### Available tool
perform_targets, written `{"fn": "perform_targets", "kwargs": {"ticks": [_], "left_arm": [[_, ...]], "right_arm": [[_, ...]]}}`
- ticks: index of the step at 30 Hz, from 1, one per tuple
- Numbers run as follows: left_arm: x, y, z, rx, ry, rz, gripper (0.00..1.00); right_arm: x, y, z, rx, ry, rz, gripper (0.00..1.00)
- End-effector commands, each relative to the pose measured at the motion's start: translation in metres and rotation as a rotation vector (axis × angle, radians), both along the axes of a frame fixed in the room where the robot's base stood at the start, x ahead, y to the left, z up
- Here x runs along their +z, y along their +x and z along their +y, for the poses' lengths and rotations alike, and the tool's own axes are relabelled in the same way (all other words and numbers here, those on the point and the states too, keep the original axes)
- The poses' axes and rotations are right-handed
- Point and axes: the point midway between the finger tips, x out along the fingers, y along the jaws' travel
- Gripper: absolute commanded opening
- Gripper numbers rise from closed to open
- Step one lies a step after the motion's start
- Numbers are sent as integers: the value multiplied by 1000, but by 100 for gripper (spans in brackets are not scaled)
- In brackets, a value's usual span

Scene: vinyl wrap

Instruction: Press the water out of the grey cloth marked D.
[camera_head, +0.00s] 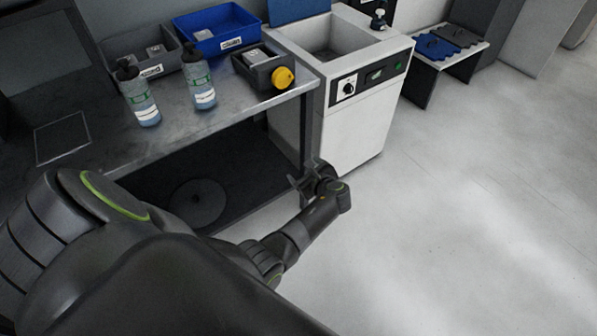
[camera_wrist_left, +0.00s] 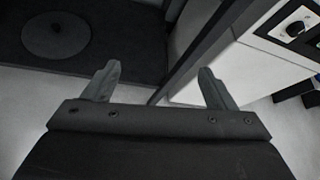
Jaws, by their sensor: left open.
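I cannot make out a grey cloth with a readable D. A grey bin (camera_head: 151,68) and a blue bin (camera_head: 216,31) on the bench hold small grey items, and their label letters are too small to read. My left gripper (camera_head: 312,182) is open and empty, low in front of the bench and white cabinet. Its two spread fingers show in the left wrist view (camera_wrist_left: 158,76). My right gripper is not in view.
Two labelled bottles (camera_head: 141,98) stand at the front of the metal bench (camera_head: 100,143). The white cabinet (camera_head: 363,115) has a sink basin, dial and display. The floor to the right is clear.

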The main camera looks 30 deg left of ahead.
Motion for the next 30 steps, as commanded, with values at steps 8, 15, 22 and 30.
{"fn": "perform_targets", "kwargs": {"ticks": [8,15,22,30], "left_arm": [[-41,-28,0,30,-143,-13,79],[-57,-39,-1,48,-203,-23,79],[-59,-40,-1,51,-209,-23,79],[-86,-65,-1,88,-296,-25,78]], "right_arm": [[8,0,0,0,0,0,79],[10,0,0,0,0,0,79],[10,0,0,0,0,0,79],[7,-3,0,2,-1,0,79]]}}
